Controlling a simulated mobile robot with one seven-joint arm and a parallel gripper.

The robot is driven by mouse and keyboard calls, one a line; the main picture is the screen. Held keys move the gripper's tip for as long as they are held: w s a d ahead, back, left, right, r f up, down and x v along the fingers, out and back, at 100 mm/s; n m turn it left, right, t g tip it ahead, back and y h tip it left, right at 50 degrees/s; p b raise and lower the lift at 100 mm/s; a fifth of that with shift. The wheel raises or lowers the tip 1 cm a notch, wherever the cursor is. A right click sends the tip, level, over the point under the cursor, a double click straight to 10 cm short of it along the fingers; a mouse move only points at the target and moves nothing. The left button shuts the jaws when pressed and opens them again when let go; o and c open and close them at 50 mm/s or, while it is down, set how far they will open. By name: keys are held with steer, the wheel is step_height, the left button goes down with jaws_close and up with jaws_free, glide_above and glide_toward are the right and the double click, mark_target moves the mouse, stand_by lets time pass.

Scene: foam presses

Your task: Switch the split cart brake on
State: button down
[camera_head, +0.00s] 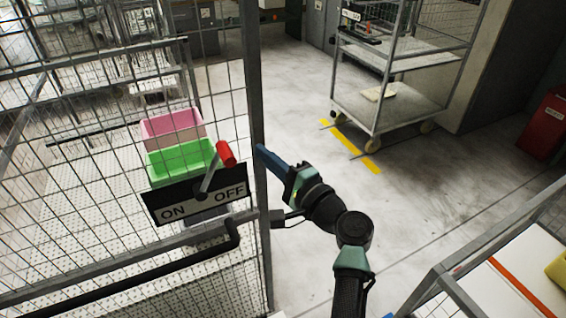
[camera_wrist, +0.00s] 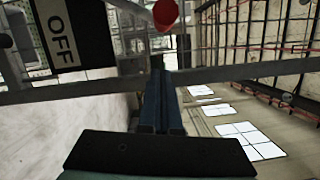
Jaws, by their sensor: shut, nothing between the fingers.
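The brake lever (camera_head: 207,178) is a grey rod with a red grip (camera_head: 226,153), in front of a black and white ON/OFF sign (camera_head: 188,204) at the mesh. The lever leans right, toward the OFF side. My gripper (camera_head: 261,151) is shut and empty, its blue fingers just right of the red grip and visibly apart from it, by the fence post. In the wrist view the red grip (camera_wrist: 165,13) shows at the top, beyond the tips of my gripper (camera_wrist: 158,72). The OFF half of the sign (camera_wrist: 62,35) is at upper left there.
A grey post (camera_head: 255,90) edges the wire mesh, close to my fingers. A black bar (camera_head: 140,270) runs below the sign. Pink (camera_head: 172,126) and green (camera_head: 180,160) bins stand behind the mesh. A shelf cart (camera_head: 390,100) stands at the back; open floor lies before it.

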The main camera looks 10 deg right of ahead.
mark_target(226, 148)
steer(key=a, duration=0.1)
steer(key=s+a+p, duration=0.1)
steer(key=a+p, duration=0.1)
steer(key=shift+s+a+r, duration=0.2)
steer(key=shift+a+r, duration=0.15)
steer(key=shift+r, duration=0.05)
steer(key=shift+r, duration=0.1)
steer(key=shift+s+a+r+n+g, duration=0.15)
steer(key=shift+a+r+n, duration=0.25)
steer(key=shift+a+n, duration=0.15)
steer(key=shift+s+a+r+n+g, duration=0.15)
steer(key=shift+a+r+n, duration=0.25)
steer(key=shift+a+n, duration=0.15)
steer(key=s+a+r+n+g+h+p, duration=0.1)
steer(key=s+a+n+h, duration=0.1)
steer(key=s+a+n, duration=0.2)
steer(key=shift+a+n, duration=1.9)
steer(key=shift+a, duration=2.05)
